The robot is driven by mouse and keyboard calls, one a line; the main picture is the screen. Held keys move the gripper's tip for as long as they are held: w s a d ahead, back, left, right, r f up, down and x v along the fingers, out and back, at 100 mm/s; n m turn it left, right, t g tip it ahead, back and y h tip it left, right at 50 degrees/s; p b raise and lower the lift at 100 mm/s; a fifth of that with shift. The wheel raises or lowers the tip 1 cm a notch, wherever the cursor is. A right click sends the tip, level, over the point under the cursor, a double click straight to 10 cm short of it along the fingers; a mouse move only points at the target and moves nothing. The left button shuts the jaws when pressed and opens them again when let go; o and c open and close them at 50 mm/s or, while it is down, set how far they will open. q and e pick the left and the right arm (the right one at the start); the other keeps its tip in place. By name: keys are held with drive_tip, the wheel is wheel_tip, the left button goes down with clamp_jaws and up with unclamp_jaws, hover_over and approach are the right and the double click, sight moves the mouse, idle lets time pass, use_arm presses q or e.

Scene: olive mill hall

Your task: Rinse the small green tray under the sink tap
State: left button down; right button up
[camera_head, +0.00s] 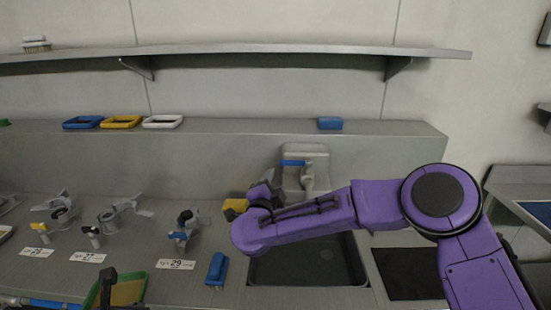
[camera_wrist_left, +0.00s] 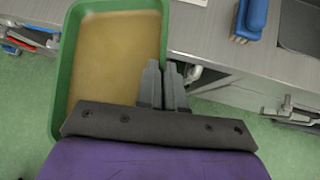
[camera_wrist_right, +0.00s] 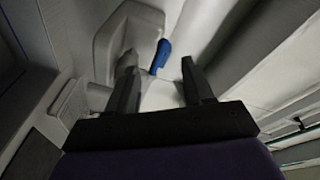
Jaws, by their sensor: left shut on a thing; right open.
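The small green tray (camera_head: 130,305) shows at the bottom left of the head view, with a tan-brown layer over its floor. In the left wrist view, the tray (camera_wrist_left: 58,95) fills the upper left, and my left gripper (camera_wrist_left: 165,72) is shut on its right rim. The tray is in front of the counter. The grey sink tap (camera_head: 309,180) stands behind the dark sink basin (camera_head: 300,268) and has a blue lever (camera_head: 293,162). My right gripper (camera_wrist_right: 157,68) is open, with the blue lever (camera_wrist_right: 160,54) ahead between its fingertips. My right arm hides part of the sink.
A blue brush (camera_head: 216,268) lies left of the basin. Several metal parts and number cards (camera_head: 176,264) occupy the counter's left. Blue, yellow and white trays (camera_head: 120,122) and a blue block (camera_head: 330,123) sit on the ledge. A shelf (camera_head: 250,48) runs above.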

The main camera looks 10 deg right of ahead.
sight(282, 165)
drive_tip(key=p+x, duration=0.1)
drive_tip(key=x, duration=0.2)
drive_tip(key=r+p+x, duration=0.1)
drive_tip(key=x, duration=0.1)
drive_tip(key=shift+w+d+p, duration=0.25)
drive_tip(key=shift+d+p, duration=0.05)
drive_tip(key=shift+d, duration=0.1)
drive_tip(key=x, duration=0.3)
drive_tip(key=p+x, duration=0.1)
drive_tip(key=x, duration=0.1)
drive_tip(key=shift+a+f, duration=0.15)
drive_tip(key=shift+f, duration=0.2)
drive_tip(key=shift+w+d, duration=0.2)
drive_tip(key=shift+w, duration=0.15)
drive_tip(key=shift+s+r, duration=0.1)
